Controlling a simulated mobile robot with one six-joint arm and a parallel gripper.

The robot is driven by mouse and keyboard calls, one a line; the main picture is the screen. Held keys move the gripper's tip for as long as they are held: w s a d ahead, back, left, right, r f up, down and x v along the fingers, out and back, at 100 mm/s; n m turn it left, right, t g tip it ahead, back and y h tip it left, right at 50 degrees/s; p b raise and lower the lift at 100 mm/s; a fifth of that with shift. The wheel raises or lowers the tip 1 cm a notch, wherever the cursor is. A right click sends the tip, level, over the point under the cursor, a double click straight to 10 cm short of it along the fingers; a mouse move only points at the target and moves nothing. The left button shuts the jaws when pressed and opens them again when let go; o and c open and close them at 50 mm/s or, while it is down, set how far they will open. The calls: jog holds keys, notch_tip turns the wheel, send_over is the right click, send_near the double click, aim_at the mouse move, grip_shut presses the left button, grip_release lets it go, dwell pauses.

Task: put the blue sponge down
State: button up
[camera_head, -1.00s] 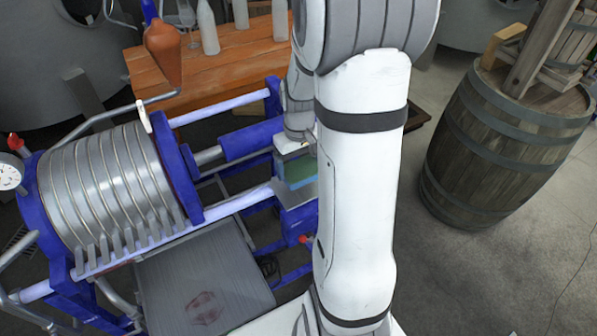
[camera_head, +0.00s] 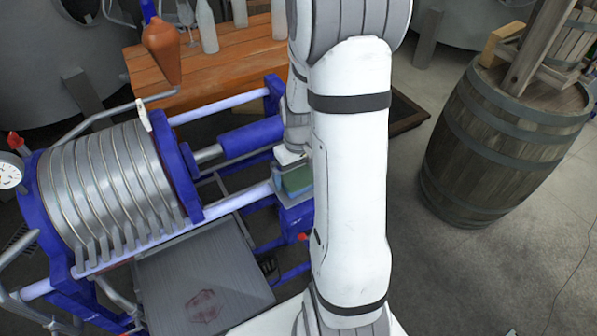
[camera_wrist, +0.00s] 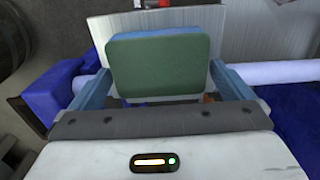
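The blue sponge (camera_wrist: 158,66) has a green face turned toward the wrist camera and blue edges. It sits between the two blue-grey fingers of my gripper (camera_wrist: 160,70), which appear to touch its left and right sides. In the head view the sponge (camera_head: 297,181) is at the end of my gripper (camera_head: 291,163), low over the grey metal top of a blue stand, partly hidden by my arm. A grey metal plate (camera_wrist: 103,32) lies beneath the sponge in the wrist view. I cannot tell whether the sponge touches it.
A ribbed steel press (camera_head: 110,180) with blue end frames and rails stands left of the sponge. A dark tray (camera_head: 205,280) lies in front. A wooden table (camera_head: 165,75) with bottles and a brown jug (camera_head: 163,48) is behind. A barrel (camera_head: 495,150) stands right.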

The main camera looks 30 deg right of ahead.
aim_at(298, 175)
jog(key=shift+r, duration=0.15)
notch_tip(298, 175, up, 12)
jog(key=s+a+r+t, duration=0.1)
jog(key=s+a+r, duration=0.2)
jog(key=s+a, duration=0.3)
jog(key=s+a+r+t, duration=0.2)
jog(key=s+a+r, duration=0.1)
jog(key=s+a, duration=0.3)
jog(key=shift+s+b, duration=0.3)
jog(key=shift+s, duration=0.55)
jog(key=shift+r, duration=0.1)
dwell(0.4)
